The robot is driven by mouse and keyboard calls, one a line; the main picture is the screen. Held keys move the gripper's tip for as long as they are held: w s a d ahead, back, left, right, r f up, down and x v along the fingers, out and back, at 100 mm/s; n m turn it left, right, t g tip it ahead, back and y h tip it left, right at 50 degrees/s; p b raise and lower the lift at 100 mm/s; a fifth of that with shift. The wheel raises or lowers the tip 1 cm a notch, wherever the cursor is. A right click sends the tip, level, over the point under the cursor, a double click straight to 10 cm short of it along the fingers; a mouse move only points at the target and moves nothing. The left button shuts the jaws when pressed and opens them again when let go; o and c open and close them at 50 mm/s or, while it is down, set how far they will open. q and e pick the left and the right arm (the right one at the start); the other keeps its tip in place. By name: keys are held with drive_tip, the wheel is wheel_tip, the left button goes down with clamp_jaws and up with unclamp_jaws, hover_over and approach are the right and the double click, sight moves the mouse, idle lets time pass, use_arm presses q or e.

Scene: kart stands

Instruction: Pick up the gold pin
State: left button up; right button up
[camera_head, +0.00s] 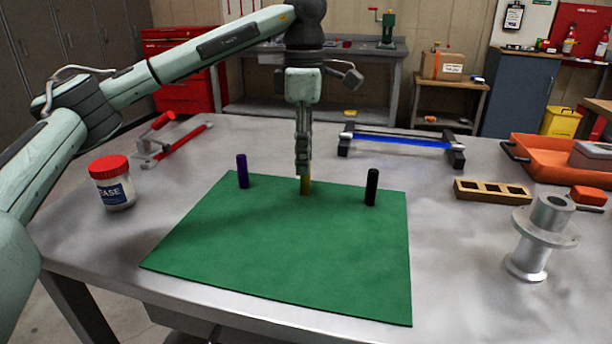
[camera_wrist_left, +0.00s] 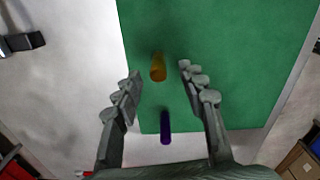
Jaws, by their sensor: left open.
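The gold pin (camera_head: 305,186) stands upright near the back edge of the green mat (camera_head: 290,250), between a purple pin (camera_head: 242,171) and a black pin (camera_head: 371,187). My left gripper (camera_head: 303,170) points straight down over the gold pin and hides its upper part in the head view. In the left wrist view the fingers (camera_wrist_left: 160,82) are open, with the gold pin (camera_wrist_left: 158,68) between and just beyond the tips. The purple pin (camera_wrist_left: 165,128) also shows there. I cannot tell whether a finger touches the gold pin. My right gripper is not in view.
A white jar with a red lid (camera_head: 111,183) stands left of the mat. A red clamp-like tool (camera_head: 172,140) and a blue-barred tool (camera_head: 402,141) lie behind. A wooden block (camera_head: 492,191), a metal flanged part (camera_head: 537,236) and an orange tray (camera_head: 553,158) are at right.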

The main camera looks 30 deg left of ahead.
sight(306, 194)
use_arm(q)
wheel_tip(306, 194, down, 3)
drive_tip(key=shift+w+f, duration=0.15)
drive_tip(key=shift+c, duration=0.3)
drive_tip(key=shift+d, duration=0.1)
clamp_jaws()
